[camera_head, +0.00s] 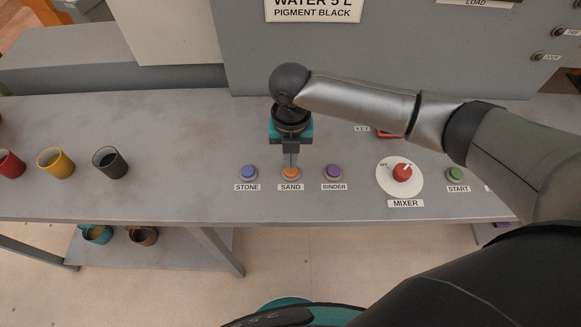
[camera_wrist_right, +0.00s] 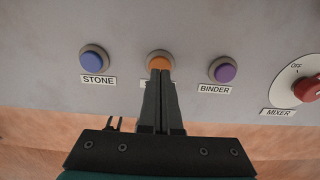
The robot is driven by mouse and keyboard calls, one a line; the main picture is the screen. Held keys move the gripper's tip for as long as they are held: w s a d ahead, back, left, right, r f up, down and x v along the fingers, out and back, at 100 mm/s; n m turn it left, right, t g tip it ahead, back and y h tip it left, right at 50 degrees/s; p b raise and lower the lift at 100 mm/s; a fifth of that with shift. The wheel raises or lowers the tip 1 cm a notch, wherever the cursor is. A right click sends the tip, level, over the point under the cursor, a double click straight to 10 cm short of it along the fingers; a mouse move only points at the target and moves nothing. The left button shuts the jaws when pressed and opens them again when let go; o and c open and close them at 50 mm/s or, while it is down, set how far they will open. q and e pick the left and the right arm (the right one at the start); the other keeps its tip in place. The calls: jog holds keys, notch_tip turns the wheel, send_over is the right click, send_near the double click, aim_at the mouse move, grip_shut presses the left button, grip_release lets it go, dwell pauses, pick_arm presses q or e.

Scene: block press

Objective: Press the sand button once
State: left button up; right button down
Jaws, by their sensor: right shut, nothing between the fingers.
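The sand button (camera_head: 290,173) is an orange round button in a grey ring, with a label reading SAND below it, in the middle of the grey table. It also shows in the right wrist view (camera_wrist_right: 160,58), where my fingers cover its lower part and its label. My right gripper (camera_head: 290,164) is shut and empty, pointing down with its fingertips at the sand button; it also shows in the right wrist view (camera_wrist_right: 160,72). I cannot tell whether the tips touch the button or whether it is pushed in. My left gripper is not in view.
The blue stone button (camera_head: 249,172) is just left and the purple binder button (camera_head: 333,171) just right. The red mixer knob (camera_head: 402,172) and green start button (camera_head: 455,174) are farther right. Red, yellow (camera_head: 56,163) and black (camera_head: 110,162) cups stand at the left.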

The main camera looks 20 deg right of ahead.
jog(key=shift+f+b, duration=0.45)
jog(key=shift+f, duration=0.65)
jog(key=shift+p, duration=0.35)
dwell(0.5)
jog(key=shift+r+p, duration=1.7)
jog(key=shift+p, duration=0.4)
